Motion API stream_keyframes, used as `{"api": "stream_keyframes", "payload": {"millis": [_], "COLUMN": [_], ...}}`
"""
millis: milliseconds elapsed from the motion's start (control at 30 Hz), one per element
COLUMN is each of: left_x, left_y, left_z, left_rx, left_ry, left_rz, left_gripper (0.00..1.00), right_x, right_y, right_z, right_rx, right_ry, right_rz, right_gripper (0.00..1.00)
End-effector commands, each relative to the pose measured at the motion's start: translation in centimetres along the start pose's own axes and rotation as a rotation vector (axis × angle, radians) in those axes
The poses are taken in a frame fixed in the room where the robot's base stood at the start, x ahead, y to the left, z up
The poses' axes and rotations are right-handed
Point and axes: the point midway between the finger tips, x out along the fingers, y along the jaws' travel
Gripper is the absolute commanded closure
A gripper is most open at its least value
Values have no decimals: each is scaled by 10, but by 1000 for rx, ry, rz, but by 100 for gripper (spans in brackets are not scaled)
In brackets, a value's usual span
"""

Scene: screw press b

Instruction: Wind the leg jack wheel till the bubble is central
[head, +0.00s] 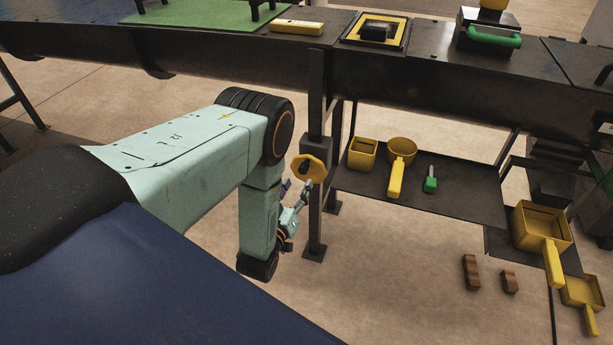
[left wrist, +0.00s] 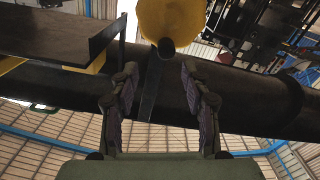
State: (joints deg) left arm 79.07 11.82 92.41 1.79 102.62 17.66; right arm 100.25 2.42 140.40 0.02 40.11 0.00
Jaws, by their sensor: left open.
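The yellow jack wheel (head: 308,168) sits on the dark table leg, at the middle of the head view. In the left wrist view the wheel (left wrist: 172,20) is at the top, with a dark round knob (left wrist: 166,47) at its lower edge. My left gripper (head: 304,193) is just below and in front of the wheel. Its two fingers stand apart in the left wrist view (left wrist: 160,80), empty, with the knob beyond and between their tips. A yellow bar (head: 297,27), perhaps the level, lies on the bench top; its bubble is too small to read. My right gripper is out of view.
A lower shelf (head: 450,200) right of the leg holds yellow scoops (head: 399,170) and a small green-handled item (head: 430,182). Two brown blocks (head: 471,272) lie on the floor. The bench edge (head: 430,85) overhangs the leg.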

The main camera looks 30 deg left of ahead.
Motion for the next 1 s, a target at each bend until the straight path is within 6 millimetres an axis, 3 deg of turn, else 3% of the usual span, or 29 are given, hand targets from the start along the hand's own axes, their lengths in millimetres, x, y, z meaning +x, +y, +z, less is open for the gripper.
{"api": "stream_keyframes", "payload": {"millis": [533, 933, 1000], "left_x": [70, 78, 78], "left_y": [6, 3, 3], "left_z": [0, -1, -1], "left_rx": [-1, 0, 0], "left_ry": [11, 8, 8], "left_rz": [0, -1, -1], "left_gripper": [53, 53, 59], "right_x": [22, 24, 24], "right_y": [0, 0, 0], "right_z": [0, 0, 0], "right_rx": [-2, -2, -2], "right_ry": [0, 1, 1], "right_rz": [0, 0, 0], "right_gripper": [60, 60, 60]}}
